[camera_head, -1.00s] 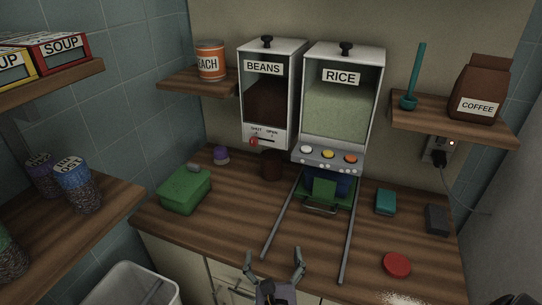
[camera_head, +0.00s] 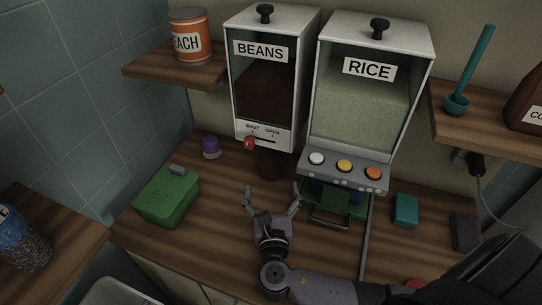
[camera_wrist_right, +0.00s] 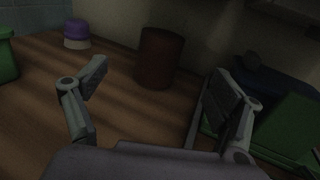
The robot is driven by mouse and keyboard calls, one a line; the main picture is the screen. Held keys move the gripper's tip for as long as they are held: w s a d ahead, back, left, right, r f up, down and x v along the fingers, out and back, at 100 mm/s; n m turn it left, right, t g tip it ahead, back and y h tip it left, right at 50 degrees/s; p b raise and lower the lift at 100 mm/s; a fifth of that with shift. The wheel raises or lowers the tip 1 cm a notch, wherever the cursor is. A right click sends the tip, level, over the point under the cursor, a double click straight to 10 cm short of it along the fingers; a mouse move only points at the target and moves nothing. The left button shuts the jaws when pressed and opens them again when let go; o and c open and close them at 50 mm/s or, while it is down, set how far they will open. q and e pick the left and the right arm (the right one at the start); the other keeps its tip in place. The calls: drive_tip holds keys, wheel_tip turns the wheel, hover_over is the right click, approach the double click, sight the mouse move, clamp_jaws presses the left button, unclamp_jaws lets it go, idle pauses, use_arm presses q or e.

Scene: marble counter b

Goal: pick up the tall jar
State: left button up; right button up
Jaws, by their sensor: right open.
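A dark reddish-brown cylindrical jar (camera_head: 271,165) stands upright on the wooden counter below the beans dispenser; I take it for the tall jar. In the right wrist view the jar (camera_wrist_right: 160,57) shows ahead, between the two fingers. My right gripper (camera_head: 272,192) is open and empty, in front of the jar and apart from it. The same gripper (camera_wrist_right: 160,72) has its fingers spread in the wrist view. The jar's top lies close to the dispenser's underside in the head view. My left gripper is not in view.
The beans dispenser (camera_head: 268,80) and rice dispenser (camera_head: 360,100) stand behind. A green box (camera_head: 167,198) and a small purple-topped jar (camera_head: 211,147) are to the left. A teal block (camera_head: 405,210) sits farther right.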

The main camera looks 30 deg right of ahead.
sight(271, 164)
drive_tip(key=x, duration=0.4)
drive_tip(key=shift+d+r+p, duration=0.1)
drive_tip(key=shift+r+p, duration=0.1)
drive_tip(key=shift+p, duration=0.15)
drive_tip(key=x, duration=0.4)
drive_tip(key=shift+f+p, duration=0.2)
drive_tip(key=shift+p, duration=0.15)
drive_tip(key=shift+w+d, duration=0.15)
drive_tip(key=shift+w, duration=0.25)
drive_tip(key=x, duration=0.2)
drive_tip(key=p+x, duration=0.1)
drive_tip(key=x, duration=0.1)
drive_tip(key=shift+w+d+f, duration=0.1)
drive_tip(key=shift+d+f, duration=0.15)
drive_tip(key=shift+w+d+f, duration=0.1)
drive_tip(key=shift+w, duration=0.15)
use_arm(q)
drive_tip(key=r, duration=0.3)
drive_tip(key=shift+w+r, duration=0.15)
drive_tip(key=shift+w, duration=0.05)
use_arm(e)
drive_tip(key=shift+c, duration=0.2)
